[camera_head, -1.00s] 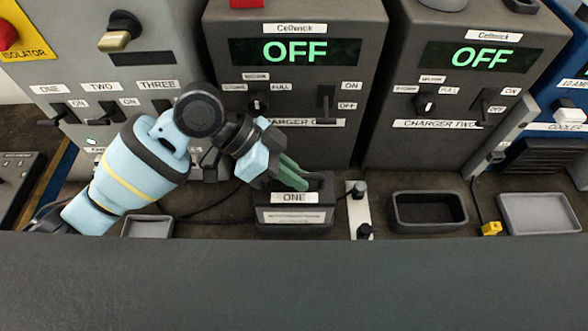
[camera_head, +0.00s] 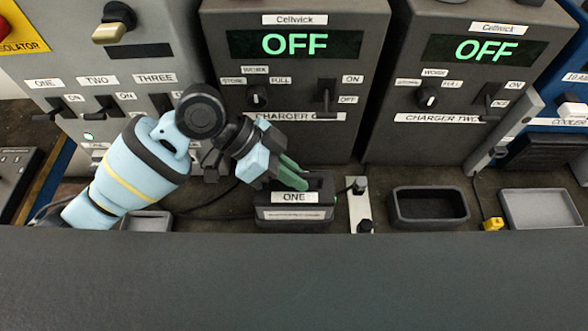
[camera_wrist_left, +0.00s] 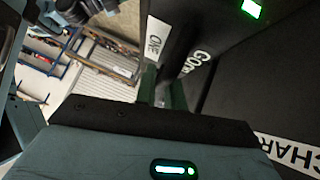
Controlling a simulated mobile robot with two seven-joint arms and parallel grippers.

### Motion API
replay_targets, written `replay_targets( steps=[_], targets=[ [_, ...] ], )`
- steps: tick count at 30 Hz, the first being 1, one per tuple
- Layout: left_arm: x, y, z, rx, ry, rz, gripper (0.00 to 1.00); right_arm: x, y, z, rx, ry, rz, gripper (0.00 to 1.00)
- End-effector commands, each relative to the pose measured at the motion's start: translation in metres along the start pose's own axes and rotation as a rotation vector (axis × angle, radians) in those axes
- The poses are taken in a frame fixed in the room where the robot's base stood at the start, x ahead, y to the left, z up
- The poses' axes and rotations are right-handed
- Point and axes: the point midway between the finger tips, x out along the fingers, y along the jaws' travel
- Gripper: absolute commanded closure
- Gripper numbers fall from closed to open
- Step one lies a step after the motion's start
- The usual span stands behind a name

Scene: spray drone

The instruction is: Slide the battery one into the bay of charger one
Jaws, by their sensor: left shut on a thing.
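Battery one (camera_head: 268,212) is a dark box with a raised handle and a white ONE label on its front. It stands upright in front of charger one (camera_head: 376,70), whose display reads OFF. My left gripper (camera_head: 292,177), with green fingers, comes in from the left and is shut on the battery's handle. In the left wrist view the green fingers (camera_wrist_left: 161,92) show beyond the gripper body, next to a ONE label. The bay of charger one is hidden behind or under the battery, so I cannot tell how they meet. My right gripper is out of view.
Charger two (camera_head: 465,75) stands at right, also reading OFF, with an empty dark tray (camera_head: 398,219) before it. A grey tray (camera_head: 538,219) lies further right. A pale strip with black knobs (camera_head: 359,205) is just right of the battery. Cables lie on the bench.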

Motion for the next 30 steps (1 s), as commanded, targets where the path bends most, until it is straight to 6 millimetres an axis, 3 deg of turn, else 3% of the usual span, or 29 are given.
replay_targets(
  steps=[30],
  targets=[
    [0.009,-0.004,0.008,0.005,0.008,-0.003,1.0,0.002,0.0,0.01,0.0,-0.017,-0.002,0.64]
  ],
)
